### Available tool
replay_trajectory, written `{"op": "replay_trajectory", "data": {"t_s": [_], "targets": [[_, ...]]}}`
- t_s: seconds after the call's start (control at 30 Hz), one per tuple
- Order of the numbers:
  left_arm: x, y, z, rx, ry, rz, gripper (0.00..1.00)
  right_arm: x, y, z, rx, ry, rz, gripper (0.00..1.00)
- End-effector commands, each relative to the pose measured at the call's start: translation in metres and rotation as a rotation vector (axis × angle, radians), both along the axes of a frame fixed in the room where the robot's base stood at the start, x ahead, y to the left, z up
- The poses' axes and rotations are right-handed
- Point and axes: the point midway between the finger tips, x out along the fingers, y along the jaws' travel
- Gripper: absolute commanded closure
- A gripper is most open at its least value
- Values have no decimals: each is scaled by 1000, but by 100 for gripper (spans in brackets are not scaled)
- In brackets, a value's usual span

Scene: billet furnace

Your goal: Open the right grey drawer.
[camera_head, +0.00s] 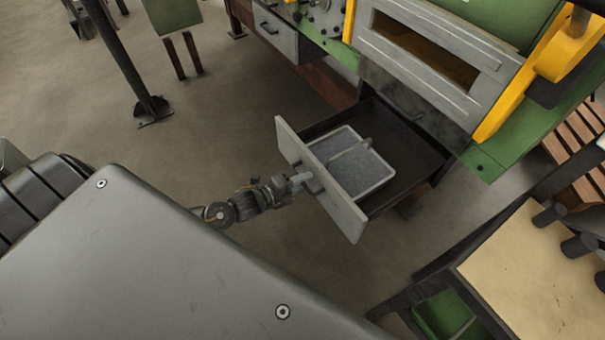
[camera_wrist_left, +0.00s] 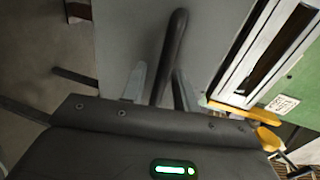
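The right grey drawer (camera_head: 345,213) is pulled well out from under the furnace. Its dark inside holds a grey-rimmed tray (camera_head: 391,177). My left gripper (camera_head: 301,180) is at the drawer's front, by its dark bar handle (camera_head: 314,184). In the left wrist view the handle (camera_wrist_left: 172,45) rises between the spread fingers of the gripper (camera_wrist_left: 168,90), with a visible gap to the left finger. The gripper looks open around the handle. My right gripper is not in view.
A second grey drawer (camera_head: 275,33) farther left is closed. The green and yellow furnace (camera_head: 500,95) stands behind the open drawer. A tan-topped table (camera_head: 530,275) is at lower right. The floor left of the open drawer is clear, with a dark post (camera_head: 125,60) farther off.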

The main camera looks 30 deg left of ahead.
Motion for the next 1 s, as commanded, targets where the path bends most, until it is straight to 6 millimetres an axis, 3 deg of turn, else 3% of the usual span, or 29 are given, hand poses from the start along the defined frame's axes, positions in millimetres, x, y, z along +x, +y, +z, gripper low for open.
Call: {"op": "replay_trajectory", "data": {"t_s": [0.27,0.7,1.0], "targets": [[-13,6,1,2,2,-1,70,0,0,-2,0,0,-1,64],[-83,40,18,1,2,-1,70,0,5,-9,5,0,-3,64],[-96,47,22,0,0,0,70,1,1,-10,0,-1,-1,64]]}}
